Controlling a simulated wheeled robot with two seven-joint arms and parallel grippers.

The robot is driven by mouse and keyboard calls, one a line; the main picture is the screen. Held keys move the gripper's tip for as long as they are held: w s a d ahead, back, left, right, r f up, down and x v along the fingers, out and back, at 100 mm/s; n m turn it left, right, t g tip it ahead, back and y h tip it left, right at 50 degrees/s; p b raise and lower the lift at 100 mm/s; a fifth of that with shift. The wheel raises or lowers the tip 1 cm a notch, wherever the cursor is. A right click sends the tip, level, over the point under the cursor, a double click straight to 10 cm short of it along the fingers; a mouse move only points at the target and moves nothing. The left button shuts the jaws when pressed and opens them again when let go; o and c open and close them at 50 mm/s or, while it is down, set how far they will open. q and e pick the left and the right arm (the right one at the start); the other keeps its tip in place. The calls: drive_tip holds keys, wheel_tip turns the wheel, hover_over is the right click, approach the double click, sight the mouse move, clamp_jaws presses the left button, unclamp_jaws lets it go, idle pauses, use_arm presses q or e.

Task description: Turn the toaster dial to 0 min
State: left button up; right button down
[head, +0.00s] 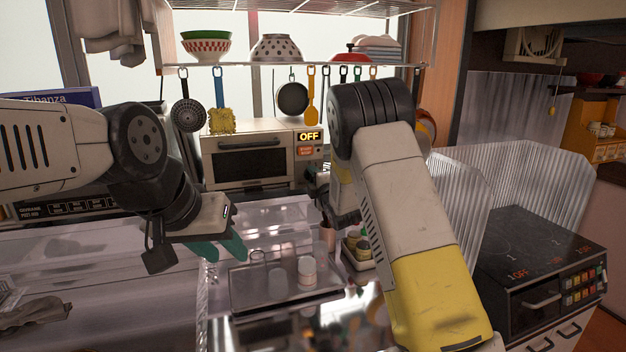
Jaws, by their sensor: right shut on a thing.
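The toaster (232,158) is a cream-colored oven with a dark glass door and a black handle, standing at the back of the counter under the hanging rack. The sign at its upper right (309,136) reads OFF, with a small red-orange display below it. My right gripper (321,184) is at the lower right of the toaster's control panel, mostly hidden by my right arm. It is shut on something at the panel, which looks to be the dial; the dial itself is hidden. My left gripper (222,246) has teal fingers, parted and empty, above the counter at left.
A dish tray (250,296) with glasses and a white jar (307,270) stands in the middle. A small condiment tray (356,262) is beside my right arm. Utensils and a pan (293,98) hang above the toaster. A stove (535,262) with clear splash guards is at right.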

drive_tip(key=shift+f, duration=0.15)
drive_tip(key=c, duration=0.9)
unclamp_jaws()
drive_tip(key=shift+s, duration=0.1)
drive_tip(key=v, duration=0.7)
drive_tip(key=shift+s+d, duration=0.15)
drive_tip(key=shift+s, duration=0.15)
